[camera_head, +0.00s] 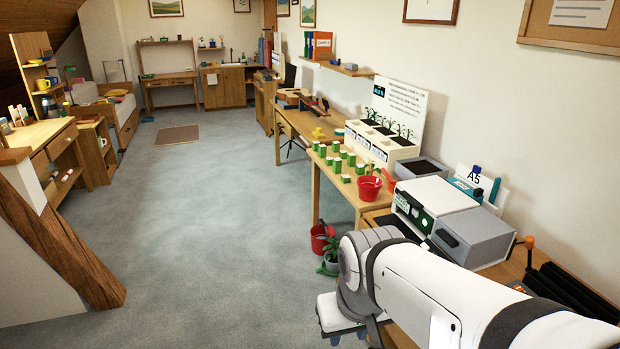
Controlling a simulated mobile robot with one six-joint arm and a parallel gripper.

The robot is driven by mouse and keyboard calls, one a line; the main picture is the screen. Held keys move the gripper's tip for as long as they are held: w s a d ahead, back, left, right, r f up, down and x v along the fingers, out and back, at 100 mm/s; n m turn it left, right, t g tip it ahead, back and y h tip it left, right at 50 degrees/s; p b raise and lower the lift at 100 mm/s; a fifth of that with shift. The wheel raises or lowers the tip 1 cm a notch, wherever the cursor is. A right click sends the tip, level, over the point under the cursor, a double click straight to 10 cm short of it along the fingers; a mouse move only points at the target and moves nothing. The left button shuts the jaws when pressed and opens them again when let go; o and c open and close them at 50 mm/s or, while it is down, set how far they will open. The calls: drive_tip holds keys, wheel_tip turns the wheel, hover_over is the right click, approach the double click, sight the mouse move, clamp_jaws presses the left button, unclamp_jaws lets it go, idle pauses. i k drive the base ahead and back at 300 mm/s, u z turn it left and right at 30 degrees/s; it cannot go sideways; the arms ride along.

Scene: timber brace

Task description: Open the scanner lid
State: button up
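A machine with a white top and a green-lit front panel (408,214) stands on the bench at the right. Beside it, nearer me, is a grey box (474,236) with a dark handle on its front; its top looks flat and closed. I cannot tell for certain which of the two is the scanner. My arm crosses the lower right and hides part of the bench in front of them.
A red bucket (369,188) and several green-and-white cups stand on the table beyond. Another red bucket (322,240) and a potted plant (331,257) are on the floor near my arm. A timber brace (62,250) leans at the left. The middle floor is clear.

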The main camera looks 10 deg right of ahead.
sight(438, 196)
drive_tip(key=u, duration=0.05)
drive_tip(key=i, duration=1.7)
drive_tip(key=z, duration=0.55)
drive_tip(key=k, duration=0.65)
drive_tip(key=z, duration=0.15)
drive_tip(key=i, duration=0.75)
drive_tip(key=u, duration=0.1)
